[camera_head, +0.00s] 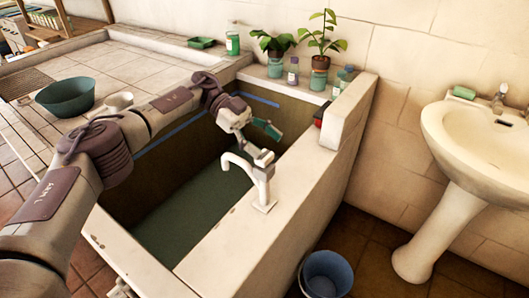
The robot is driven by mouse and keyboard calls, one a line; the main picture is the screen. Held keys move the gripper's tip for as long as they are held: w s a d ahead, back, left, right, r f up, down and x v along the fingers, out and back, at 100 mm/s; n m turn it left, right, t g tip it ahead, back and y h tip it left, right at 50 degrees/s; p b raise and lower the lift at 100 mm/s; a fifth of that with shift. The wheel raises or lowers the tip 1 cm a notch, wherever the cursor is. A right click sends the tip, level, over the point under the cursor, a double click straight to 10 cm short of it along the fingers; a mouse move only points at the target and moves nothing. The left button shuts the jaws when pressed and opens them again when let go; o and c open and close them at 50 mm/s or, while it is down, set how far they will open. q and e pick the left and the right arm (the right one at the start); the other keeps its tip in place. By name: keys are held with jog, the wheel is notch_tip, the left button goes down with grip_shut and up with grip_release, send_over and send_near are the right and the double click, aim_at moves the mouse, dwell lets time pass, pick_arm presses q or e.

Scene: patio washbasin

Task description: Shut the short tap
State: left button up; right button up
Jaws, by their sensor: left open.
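A white tap (262,190) with a curved spout stands on the broad right wall of the basin (317,170), its spout pointing left over the water. A second, smaller tap (499,95) sits on the pedestal sink at the right. I cannot tell from the picture alone which one is called short. My left gripper (266,142) reaches in over the basin and is open, with its fingertips at the top of the white tap. The tap's handle is partly hidden by the gripper, and I cannot tell whether they touch. My right gripper is out of view.
Potted plants (319,62) and small bottles stand on the back ledge. A red item (319,117) lies beside the raised block.

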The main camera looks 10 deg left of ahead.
aim_at(265, 155)
pick_arm(q)
notch_tip(265, 155, up, 6)
jog(key=shift+f, duration=0.1)
dwell(0.4)
